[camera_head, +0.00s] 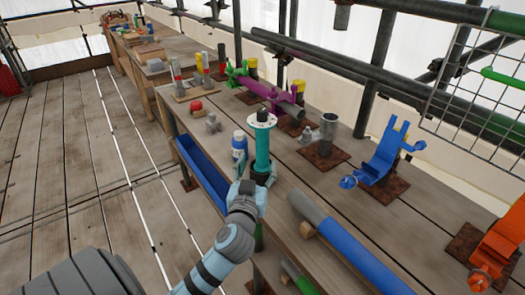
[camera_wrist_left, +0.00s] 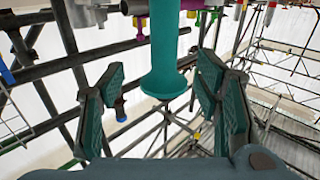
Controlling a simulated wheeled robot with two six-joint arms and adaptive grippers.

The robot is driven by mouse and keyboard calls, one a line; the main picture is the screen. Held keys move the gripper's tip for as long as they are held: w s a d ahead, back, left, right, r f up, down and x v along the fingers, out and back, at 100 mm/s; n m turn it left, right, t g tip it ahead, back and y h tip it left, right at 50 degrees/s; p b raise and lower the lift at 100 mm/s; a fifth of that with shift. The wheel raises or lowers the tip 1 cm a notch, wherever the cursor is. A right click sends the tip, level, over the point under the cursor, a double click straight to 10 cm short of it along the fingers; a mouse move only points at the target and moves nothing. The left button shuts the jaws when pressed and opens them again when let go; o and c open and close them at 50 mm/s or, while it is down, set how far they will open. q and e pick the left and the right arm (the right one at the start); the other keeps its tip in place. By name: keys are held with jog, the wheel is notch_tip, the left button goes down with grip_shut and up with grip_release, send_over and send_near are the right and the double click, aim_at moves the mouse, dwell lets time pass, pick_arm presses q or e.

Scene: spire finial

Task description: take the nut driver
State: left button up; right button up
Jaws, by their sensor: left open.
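A teal upright tool (camera_head: 262,150) with a white round disc near its top looks like the nut driver. It stands at the near edge of the workbench (camera_head: 305,235) in the head view. My left gripper (camera_head: 263,178) is at its lower part, and the hand hides some of it. In the left wrist view the teal shaft (camera_wrist_left: 164,45) ends in a round flange between my open fingers (camera_wrist_left: 162,105). Gaps show on both sides, so the fingers look apart from it. My right gripper is not in view.
A blue and white bottle (camera_head: 239,146) stands just left of the tool. A grey upright pipe (camera_head: 328,133), a blue bracket (camera_head: 385,158) and an orange bracket (camera_head: 500,240) are to the right. A grey-blue pipe (camera_head: 345,245) lies in front. A blue trough (camera_head: 203,172) runs along the left edge.

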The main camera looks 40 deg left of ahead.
aim_at(261, 145)
pick_arm(q)
jog(key=x, duration=1.1)
jog(key=shift+w+a, duration=0.2)
jog(key=shift+a, duration=0.3)
jog(key=shift+d, duration=0.1)
grip_shut()
jog(key=shift+r, duration=0.1)
